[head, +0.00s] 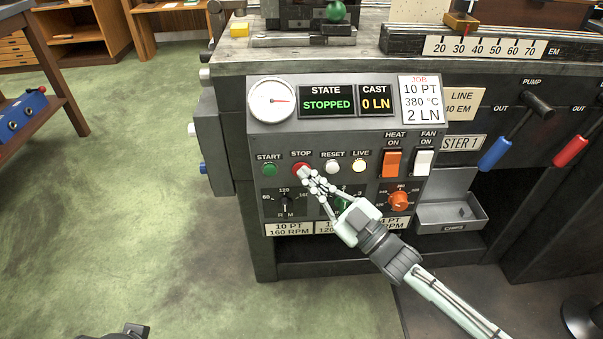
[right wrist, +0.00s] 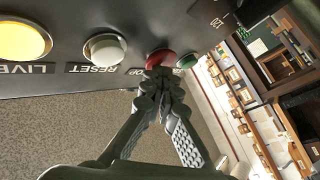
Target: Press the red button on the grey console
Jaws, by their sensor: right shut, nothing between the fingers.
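The grey console (head: 320,140) stands upright on the front of the machine. Its red button (head: 300,167), labelled STOP, sits between the green START button (head: 269,170) and the white RESET button (head: 332,167). The state display (head: 327,101) reads STOPPED. My right gripper (head: 304,174) is shut and empty, its fingertips at the red button and covering its lower part. In the right wrist view the fingertips are at the red button (right wrist: 160,58) and appear to touch it; whether it is pressed in I cannot tell. My left gripper is not clearly in view.
Right of RESET are the yellow LIVE button (head: 359,166), the orange HEAT switch (head: 391,163) and the white FAN switch (head: 423,162). Knobs sit below, partly behind my right gripper. A grey chips tray (head: 452,213) and blue and red levers stand right. Green floor is open left.

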